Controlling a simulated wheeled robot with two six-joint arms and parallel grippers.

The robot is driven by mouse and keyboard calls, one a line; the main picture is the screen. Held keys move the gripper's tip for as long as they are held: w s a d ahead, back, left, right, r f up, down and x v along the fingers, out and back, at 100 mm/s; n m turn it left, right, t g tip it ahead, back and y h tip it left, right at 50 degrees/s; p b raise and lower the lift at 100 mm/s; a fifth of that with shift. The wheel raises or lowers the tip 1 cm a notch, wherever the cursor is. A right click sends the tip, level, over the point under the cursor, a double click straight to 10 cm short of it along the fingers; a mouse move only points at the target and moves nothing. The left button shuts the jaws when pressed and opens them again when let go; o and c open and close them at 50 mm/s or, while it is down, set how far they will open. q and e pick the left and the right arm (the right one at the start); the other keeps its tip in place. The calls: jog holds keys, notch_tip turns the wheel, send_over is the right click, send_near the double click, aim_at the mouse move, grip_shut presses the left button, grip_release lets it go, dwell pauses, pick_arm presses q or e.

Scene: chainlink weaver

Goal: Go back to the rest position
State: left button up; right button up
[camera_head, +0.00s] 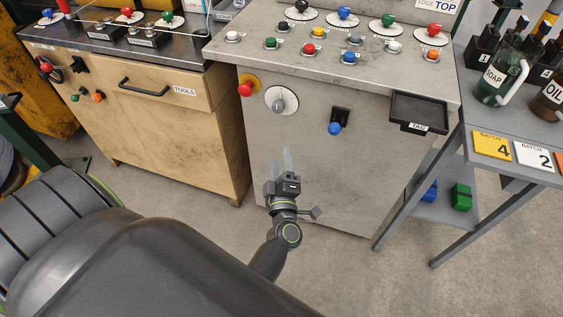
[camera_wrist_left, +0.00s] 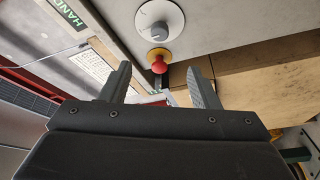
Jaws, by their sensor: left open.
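My left gripper (camera_head: 284,160) is in front of the grey machine cabinet (camera_head: 300,150), below its front controls. Its two fingers stand apart with nothing between them. In the left wrist view the gripper (camera_wrist_left: 158,82) also shows open and empty, with a red button on a yellow base (camera_wrist_left: 158,62) and a grey knob on a white disc (camera_wrist_left: 160,20) beyond the fingertips. My right gripper does not show in either view.
The cabinet top carries several coloured buttons, and a black TAG tray (camera_head: 418,112) juts from its front right. A wooden TOOLS cabinet (camera_head: 170,120) stands left. A grey table (camera_head: 490,120) with a soap bottle (camera_head: 500,77) stands right. Floor (camera_head: 350,265) in front is clear.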

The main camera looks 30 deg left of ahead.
pick_arm(q)
jog(key=s+d+f+m+g+h, duration=0.1)
jog(key=s+f+m+h, duration=0.25)
jog(key=f, duration=0.45)
jog(key=s+d+f+m+g+h+p, duration=0.1)
jog(key=s+d+f+m+g+h, duration=0.15)
jog(key=f+m, duration=0.45)
jog(key=s+f+m+g+h, duration=0.1)
jog(key=s+f+m+h, duration=0.25)
jog(key=f, duration=0.65)
jog(key=s+a+f+m+g, duration=0.2)
jog(key=s+f, duration=0.3)
jog(key=s, duration=0.5)
jog(key=s+a+f+m+g+p, duration=0.1)
jog(key=s+f+g, duration=0.4)
jog(key=s, duration=0.5)
jog(key=s+a+f+m+g, duration=0.2)
jog(key=s+f, duration=0.4)
jog(key=s, duration=0.4)
jog(key=shift+a+m+g+h, duration=0.35)
jog(key=shift+a+g, duration=0.3)
jog(key=shift+a, duration=0.15)
